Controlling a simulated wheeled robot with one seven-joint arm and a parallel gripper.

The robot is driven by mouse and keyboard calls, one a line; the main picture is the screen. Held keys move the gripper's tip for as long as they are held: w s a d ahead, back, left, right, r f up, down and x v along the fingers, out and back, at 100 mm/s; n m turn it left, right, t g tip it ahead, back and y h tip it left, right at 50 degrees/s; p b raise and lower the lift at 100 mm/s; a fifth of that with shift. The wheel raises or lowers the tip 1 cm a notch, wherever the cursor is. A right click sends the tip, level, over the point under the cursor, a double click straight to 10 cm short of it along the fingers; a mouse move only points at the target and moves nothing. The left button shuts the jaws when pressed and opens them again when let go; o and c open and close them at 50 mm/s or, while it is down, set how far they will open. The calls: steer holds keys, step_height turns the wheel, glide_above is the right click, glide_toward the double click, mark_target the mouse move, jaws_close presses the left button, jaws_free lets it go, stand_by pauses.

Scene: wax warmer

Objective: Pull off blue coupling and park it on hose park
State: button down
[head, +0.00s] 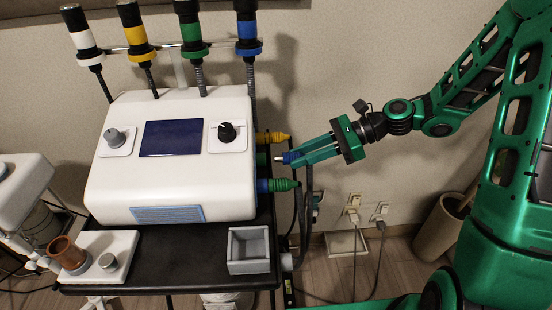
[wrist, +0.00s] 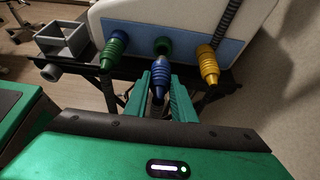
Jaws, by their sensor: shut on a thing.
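My gripper (head: 298,155) is shut on the blue coupling (head: 289,157), level with the machine's right side. The coupling also shows between my two green fingers in the wrist view (wrist: 157,76). Its pale tip points at the green port (head: 262,159), which also shows in the wrist view (wrist: 163,45). A small gap seems to lie between tip and port, so the coupling looks off it. A grey tube-like fitting (head: 287,261) sticks out at the table's right edge, empty, also in the wrist view (wrist: 50,73). It may be the hose park; I cannot be sure.
The yellow coupling (head: 272,137) and green coupling (head: 283,185) sit on the ports of the white machine (head: 115,160), either side of the green port. A grey open box (head: 248,268) stands on the black table (head: 190,240). Dark hoses hang below the couplings. Free floor lies to the right.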

steer(key=shift+d, duration=1.05)
